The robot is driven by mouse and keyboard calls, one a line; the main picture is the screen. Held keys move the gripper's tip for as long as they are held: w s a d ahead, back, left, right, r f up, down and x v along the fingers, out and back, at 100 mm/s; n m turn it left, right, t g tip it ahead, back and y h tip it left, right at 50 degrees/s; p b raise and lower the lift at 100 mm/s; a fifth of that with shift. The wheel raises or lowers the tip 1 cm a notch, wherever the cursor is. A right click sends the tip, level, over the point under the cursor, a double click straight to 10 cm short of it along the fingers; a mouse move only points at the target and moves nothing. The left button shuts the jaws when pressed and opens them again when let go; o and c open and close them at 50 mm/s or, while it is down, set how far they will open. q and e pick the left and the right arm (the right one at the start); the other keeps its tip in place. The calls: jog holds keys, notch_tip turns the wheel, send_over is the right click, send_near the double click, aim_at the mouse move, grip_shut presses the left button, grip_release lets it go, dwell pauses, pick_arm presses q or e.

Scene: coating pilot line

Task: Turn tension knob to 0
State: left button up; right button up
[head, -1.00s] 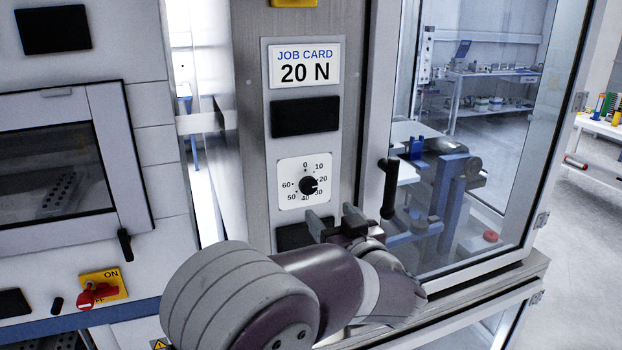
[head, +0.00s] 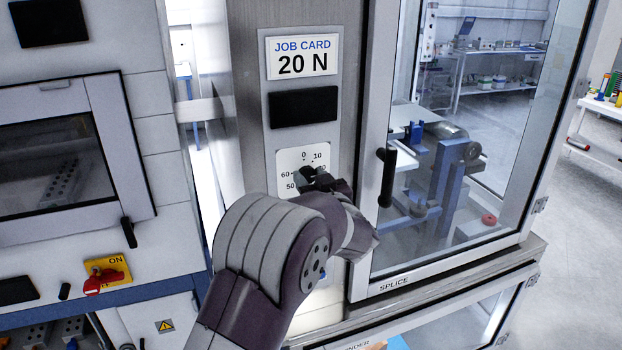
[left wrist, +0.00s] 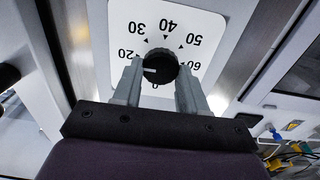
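The tension knob (left wrist: 160,66) is a round black knob on a white dial plate (left wrist: 118,22) numbered 0 to 60. The left wrist view shows the dial upside down, with 0 at the bottom. The knob's white mark points left, roughly between 10 and 20; the 10 is hidden there. My left gripper (left wrist: 160,78) has one finger on each side of the knob, very close to it. I cannot tell whether the fingers press on it. In the head view my left gripper (head: 318,180) covers most of the knob and the dial's lower right. My right gripper is not in view.
A job card (head: 302,58) reading 20 N sits above a dark display (head: 303,107). To the right is a glass door with a black handle (head: 387,178), close to my left wrist. A red switch (head: 104,280) on a yellow plate is at lower left.

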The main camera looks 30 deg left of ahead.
pick_arm(q)
jog(key=shift+c, duration=0.7)
jog(key=shift+f+n+b, duration=0.25)
jog(key=shift+n+b, duration=0.75)
jog(key=shift+b, duration=0.2)
jog(key=n+b, duration=0.9)
jog(key=shift+s+a+f+n+b, duration=0.1)
jog(key=shift+f+n+b, duration=0.05)
jog(key=shift+n+b, duration=2.75)
jog(key=shift+n, duration=0.6)
jog(key=o, duration=1.1)
jog(key=shift+c, duration=0.2)
